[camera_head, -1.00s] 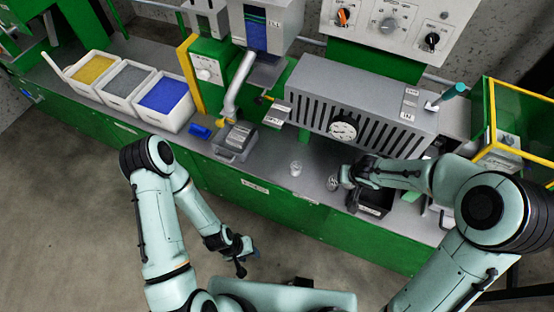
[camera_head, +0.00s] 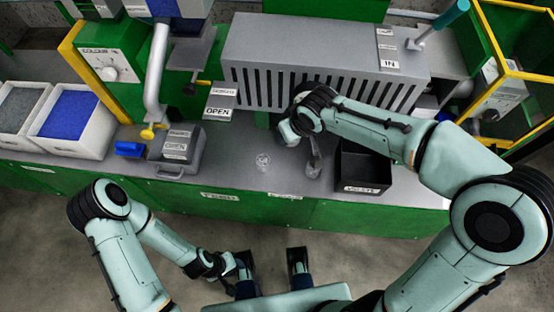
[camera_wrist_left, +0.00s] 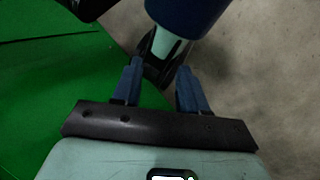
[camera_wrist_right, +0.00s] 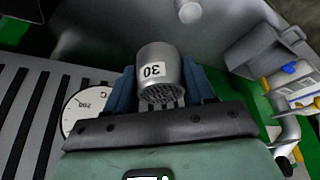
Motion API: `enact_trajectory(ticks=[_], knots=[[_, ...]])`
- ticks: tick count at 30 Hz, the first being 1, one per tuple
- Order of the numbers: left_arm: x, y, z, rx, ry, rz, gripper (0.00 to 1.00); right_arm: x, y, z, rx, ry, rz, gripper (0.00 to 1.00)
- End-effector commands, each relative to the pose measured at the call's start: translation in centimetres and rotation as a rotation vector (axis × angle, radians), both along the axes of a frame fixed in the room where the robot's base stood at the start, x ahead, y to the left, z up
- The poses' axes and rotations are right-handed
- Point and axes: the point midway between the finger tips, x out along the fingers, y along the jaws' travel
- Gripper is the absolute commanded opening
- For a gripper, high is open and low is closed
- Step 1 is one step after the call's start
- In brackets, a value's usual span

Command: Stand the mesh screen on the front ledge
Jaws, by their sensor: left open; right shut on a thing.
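The mesh screen (camera_wrist_right: 158,75) is a short silver cup with a "30" label and a perforated end. In the right wrist view it sits between the blue fingers of my right gripper (camera_wrist_right: 158,90), which is shut on it. In the head view my right gripper (camera_head: 292,130) is in front of the slotted grey oven, and I cannot make out the screen in its fingers. The front ledge (camera_head: 225,172) is the grey strip along the bench's front edge. My left gripper (camera_wrist_left: 160,88) is open and empty, low in front of the bench.
A small clear cup (camera_head: 262,162) stands on the ledge, left of a small grey item (camera_head: 314,165). A black open box (camera_head: 362,172) is to the right. A grey lidded box (camera_head: 178,145) and a blue piece (camera_head: 129,149) are left. The slotted oven (camera_head: 300,55) stands behind.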

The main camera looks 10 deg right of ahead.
Motion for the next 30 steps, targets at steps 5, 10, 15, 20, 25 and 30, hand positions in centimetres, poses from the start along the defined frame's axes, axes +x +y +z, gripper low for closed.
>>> enact_trajectory(ticks=[5, 10, 15, 20, 25, 30], knots=[[0.4, 0.0, -1.2, 0.002, -0.014, 0.003, 0.43, -0.1, 0.0, -5.3, -0.002, 0.008, 0.000, 0.19], [1.0, 0.1, -2.3, 0.007, -0.034, 0.009, 0.43, -0.1, 0.0, -9.7, -0.001, 0.006, 0.000, 0.19], [2.2, 0.6, -3.3, 0.022, -0.066, 0.022, 0.43, 0.0, 0.0, -12.3, -0.001, 0.003, -0.001, 0.19], [2.9, 0.9, -3.8, 0.030, -0.084, 0.029, 0.43, 0.0, 0.0, -13.4, -0.001, 0.003, 0.000, 0.19], [4.5, 1.7, -5.3, 0.052, -0.127, 0.047, 0.43, -0.1, 0.0, -16.5, -0.001, 0.005, 0.001, 0.19], [6.0, 2.4, -6.4, 0.071, -0.167, 0.064, 0.43, 0.0, 0.0, -18.5, 0.000, 0.002, -0.001, 0.19]])
